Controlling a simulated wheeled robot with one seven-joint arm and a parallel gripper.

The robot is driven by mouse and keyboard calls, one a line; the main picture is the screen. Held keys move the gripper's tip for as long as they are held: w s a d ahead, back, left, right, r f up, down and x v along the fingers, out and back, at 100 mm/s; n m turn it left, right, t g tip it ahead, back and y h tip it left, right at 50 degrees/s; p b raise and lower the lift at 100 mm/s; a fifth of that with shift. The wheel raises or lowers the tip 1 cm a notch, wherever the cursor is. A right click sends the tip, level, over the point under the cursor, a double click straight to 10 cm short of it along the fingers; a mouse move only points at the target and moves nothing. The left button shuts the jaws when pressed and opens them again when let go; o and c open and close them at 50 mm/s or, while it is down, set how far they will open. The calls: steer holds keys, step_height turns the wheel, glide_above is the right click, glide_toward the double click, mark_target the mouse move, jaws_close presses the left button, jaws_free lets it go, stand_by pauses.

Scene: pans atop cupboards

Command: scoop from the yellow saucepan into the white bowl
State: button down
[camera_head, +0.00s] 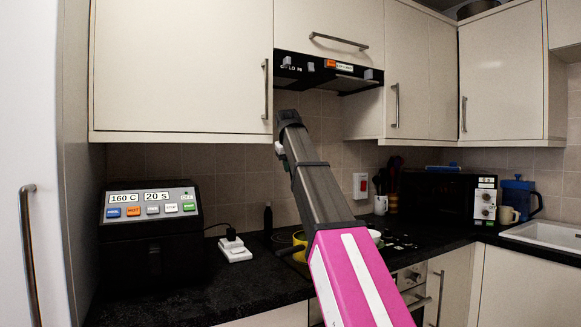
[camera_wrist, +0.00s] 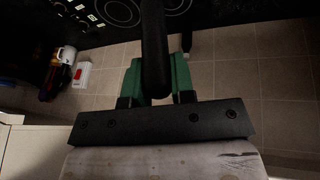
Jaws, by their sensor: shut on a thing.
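A small white rounded edge (camera_head: 375,234) shows just right of my arm and may be the white bowl; the rest is hidden. In the wrist view, the green fingers of my gripper (camera_wrist: 158,78) are shut on a black handle (camera_wrist: 155,45) of a tool. The handle's far end and any scoop are out of sight there. In the head view my arm's end is raised below the cooker hood, above the saucepan, and the fingers are hardly visible.
The black cooker hood (camera_head: 328,72) and the wall cupboards (camera_head: 180,70) hang close to my raised arm. A black fryer (camera_head: 150,240) stands left, near a white socket (camera_head: 235,250). A utensil pot (camera_head: 380,204), microwave (camera_head: 436,198) and blue jug (camera_head: 518,197) stand right.

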steer(key=shift+f+h, duration=0.1)
steer(key=shift+h, duration=0.4)
steer(key=shift+f, duration=6.85)
steer(key=shift+r, duration=5.9)
